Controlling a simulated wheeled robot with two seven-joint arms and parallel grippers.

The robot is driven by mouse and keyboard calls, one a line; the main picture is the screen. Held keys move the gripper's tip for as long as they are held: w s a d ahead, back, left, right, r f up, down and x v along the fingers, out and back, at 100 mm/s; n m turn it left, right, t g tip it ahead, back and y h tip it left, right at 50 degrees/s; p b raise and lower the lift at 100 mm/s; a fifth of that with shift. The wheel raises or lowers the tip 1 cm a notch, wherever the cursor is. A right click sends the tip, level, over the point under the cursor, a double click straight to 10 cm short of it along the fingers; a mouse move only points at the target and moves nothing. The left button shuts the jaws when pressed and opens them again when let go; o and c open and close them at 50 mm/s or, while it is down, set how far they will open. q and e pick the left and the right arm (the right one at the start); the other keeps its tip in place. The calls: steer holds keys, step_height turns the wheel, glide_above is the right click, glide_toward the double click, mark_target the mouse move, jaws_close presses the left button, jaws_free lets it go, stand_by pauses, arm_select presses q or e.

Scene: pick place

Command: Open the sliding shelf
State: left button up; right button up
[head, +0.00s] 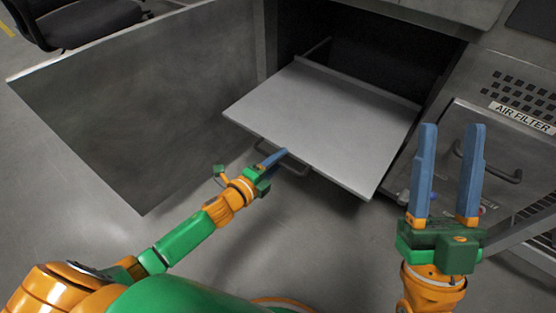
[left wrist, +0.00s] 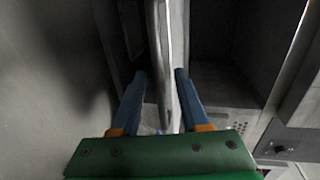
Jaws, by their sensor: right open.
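The sliding shelf (head: 325,120) is a flat light grey panel, pulled out of a dark cabinet opening and sticking out into the room. A dark bar handle (head: 297,171) runs along its front edge. My left gripper (head: 272,160) is at the left part of this handle, its fingers overlapping it in the head view. In the left wrist view my left gripper (left wrist: 160,85) has its fingers apart, with the shelf's edge (left wrist: 165,45) showing between them. Whether a finger touches the handle is unclear. My right gripper (head: 446,170) is open, empty, pointing up, right of the shelf.
A large grey open cabinet door (head: 140,95) stands left of the shelf. A panel marked AIR FILTER (head: 520,117) with a dark handle (head: 490,165) is at the right. A black chair (head: 80,20) is at the upper left. The floor in front is clear.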

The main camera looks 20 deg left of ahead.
arm_select(q)
steer(key=p+v, duration=0.2)
steer(key=v, duration=0.5)
steer(key=shift+p, duration=0.3)
arm_select(e)
steer(key=w+f+m+g+h, duration=0.1)
steer(key=w+f+g+h, duration=0.1)
steer(key=f, duration=0.6)
steer(key=w+d+f+g+h, duration=0.1)
steer(key=w+f+g+h, duration=0.2)
steer(key=f+g, duration=0.4)
steer(key=shift+w+f+m, duration=0.4)
steer(key=shift+w, duration=0.3)
